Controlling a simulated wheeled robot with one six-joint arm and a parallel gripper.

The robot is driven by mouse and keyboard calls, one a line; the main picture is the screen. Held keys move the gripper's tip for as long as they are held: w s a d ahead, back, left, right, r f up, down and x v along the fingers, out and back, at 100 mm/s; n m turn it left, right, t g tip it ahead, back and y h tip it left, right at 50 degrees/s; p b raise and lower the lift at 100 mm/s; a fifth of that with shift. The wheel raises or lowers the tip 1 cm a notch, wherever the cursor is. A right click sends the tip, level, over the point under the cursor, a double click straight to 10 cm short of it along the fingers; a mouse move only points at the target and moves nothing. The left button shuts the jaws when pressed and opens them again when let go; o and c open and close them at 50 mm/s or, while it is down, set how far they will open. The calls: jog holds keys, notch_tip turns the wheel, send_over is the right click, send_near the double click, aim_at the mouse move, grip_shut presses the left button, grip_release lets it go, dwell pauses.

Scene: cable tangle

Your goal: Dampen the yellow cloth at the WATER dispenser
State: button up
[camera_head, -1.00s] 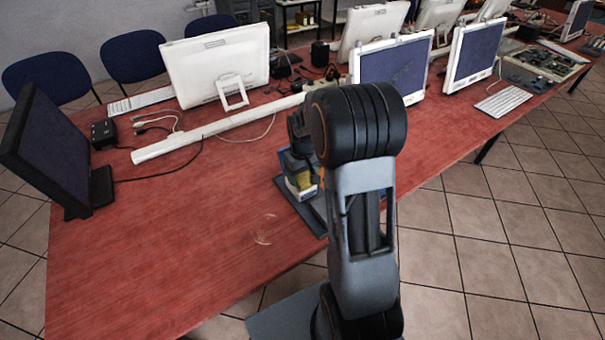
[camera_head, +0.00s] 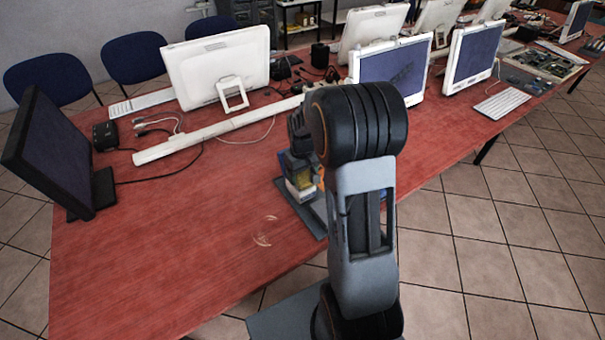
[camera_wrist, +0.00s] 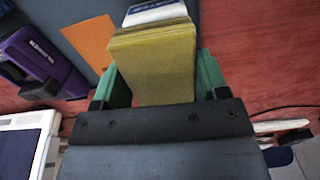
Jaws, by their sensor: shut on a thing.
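The yellow cloth (camera_wrist: 155,62) is a thick folded block between the green fingers of my gripper (camera_wrist: 160,82) in the wrist view. My gripper is shut on it. A white thing with a blue label (camera_wrist: 155,12) lies just beyond the cloth's far end, partly cut off by the frame edge; I cannot read its label or tell if the cloth touches it. In the head view, a small yellow patch and a blue-and-white item (camera_head: 299,174) show beside my arm, which hides most of the gripper.
A grey mat (camera_head: 312,221) lies at the table's right edge. In the wrist view, a purple labelled thing (camera_wrist: 45,60) and an orange patch (camera_wrist: 88,40) are at left. A black monitor (camera_head: 55,150) stands at left. The front of the red table (camera_head: 170,250) is clear.

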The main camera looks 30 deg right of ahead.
jog(key=shift+r+p, duration=1.9)
jog(key=shift+r, duration=0.9)
